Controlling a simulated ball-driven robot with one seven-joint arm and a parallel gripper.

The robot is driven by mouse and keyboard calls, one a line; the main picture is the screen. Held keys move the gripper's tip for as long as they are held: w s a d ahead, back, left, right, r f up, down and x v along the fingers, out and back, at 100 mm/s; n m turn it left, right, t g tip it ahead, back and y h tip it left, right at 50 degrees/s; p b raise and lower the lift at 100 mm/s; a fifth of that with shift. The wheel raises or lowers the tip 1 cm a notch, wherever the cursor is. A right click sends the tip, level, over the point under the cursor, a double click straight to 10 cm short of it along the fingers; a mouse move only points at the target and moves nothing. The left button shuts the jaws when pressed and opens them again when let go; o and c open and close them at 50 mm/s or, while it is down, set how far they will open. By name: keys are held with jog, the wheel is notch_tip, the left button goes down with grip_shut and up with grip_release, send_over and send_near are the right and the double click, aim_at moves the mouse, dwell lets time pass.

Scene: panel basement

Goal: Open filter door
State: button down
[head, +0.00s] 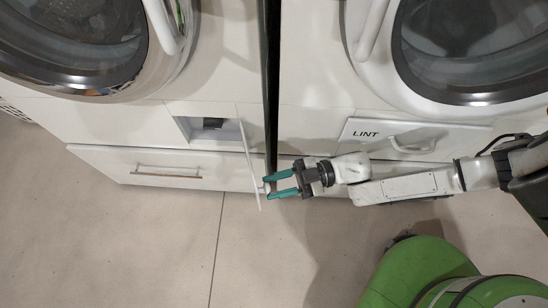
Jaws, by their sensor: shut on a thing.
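The filter door (248,160) is a thin white panel at the lower right of the left machine. It stands swung out, seen nearly edge-on, with its free end toward me. The filter recess (206,129) behind it is uncovered, with a dark part inside. My gripper (268,184), with teal fingers, reaches in from the right and is shut on the filter door near its outer end. The exact hold, on a handle or the panel itself, is too small to tell.
A drawer (112,160) with a bar handle (168,171) sticks out below the recess. A dark gap (271,90) separates the machines. The right machine has a LINT panel (360,146) with a white handle (411,145). The floor (150,240) in front of the left machine is clear.

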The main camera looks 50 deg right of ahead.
dwell(0.3)
jog(key=c, duration=0.7)
grip_release()
jog(key=shift+c, duration=0.2)
jog(key=s+r+p, duration=0.7)
jog(key=s+r, duration=0.6)
jog(key=s, duration=0.1)
jog(key=shift+a+p, duration=0.3)
jog(key=shift+p, duration=0.1)
